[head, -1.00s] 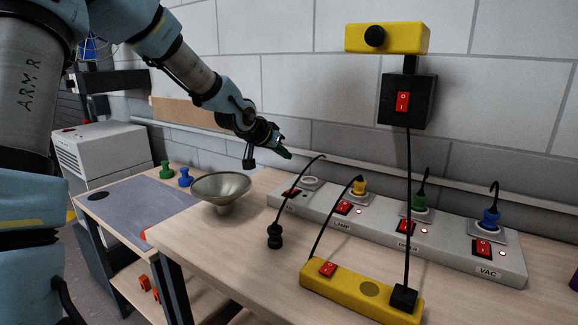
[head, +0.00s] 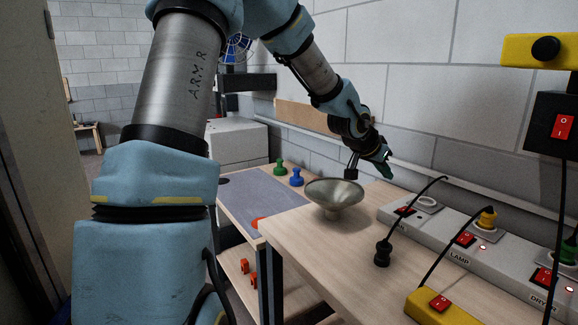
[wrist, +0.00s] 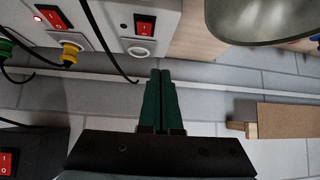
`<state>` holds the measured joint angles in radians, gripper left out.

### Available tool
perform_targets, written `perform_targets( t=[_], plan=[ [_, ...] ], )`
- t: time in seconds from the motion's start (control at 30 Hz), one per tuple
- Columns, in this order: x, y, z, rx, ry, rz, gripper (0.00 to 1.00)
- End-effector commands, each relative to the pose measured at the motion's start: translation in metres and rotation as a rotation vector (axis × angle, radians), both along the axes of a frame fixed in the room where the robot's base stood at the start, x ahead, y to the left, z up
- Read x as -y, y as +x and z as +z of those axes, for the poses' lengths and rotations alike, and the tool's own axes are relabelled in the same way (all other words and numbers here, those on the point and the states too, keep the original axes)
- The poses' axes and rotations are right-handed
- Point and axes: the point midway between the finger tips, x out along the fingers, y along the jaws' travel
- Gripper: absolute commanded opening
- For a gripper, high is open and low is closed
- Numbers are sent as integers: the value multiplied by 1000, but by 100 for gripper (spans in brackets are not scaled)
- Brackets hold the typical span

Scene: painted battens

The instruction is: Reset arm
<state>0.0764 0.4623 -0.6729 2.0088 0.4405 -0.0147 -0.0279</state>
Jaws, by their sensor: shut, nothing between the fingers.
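My arm reaches over from the top middle of the head view. My gripper (head: 387,165) hangs in the air beyond and to the right of a metal bowl, near the wall. In the wrist view my gripper (wrist: 161,76) has its two dark green fingers pressed together, with nothing between them. The grey metal bowl (head: 335,192) stands on the wooden bench (head: 310,250); part of its rim also shows at the top right of the wrist view (wrist: 255,20).
A grey power strip (head: 460,240) with red switches and plugs runs along the bench at the right. A loose black plug (head: 382,253) and a yellow block (head: 437,308) lie in front. Green (head: 280,167) and blue (head: 297,177) knobbed pieces stand left of the bowl.

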Motion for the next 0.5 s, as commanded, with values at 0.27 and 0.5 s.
perform_targets(
  t=[0.27,0.5],
  plan=[
    [-179,-21,-43,-168,242,340,0],
    [-319,-93,-57,-381,321,688,0]
  ],
)
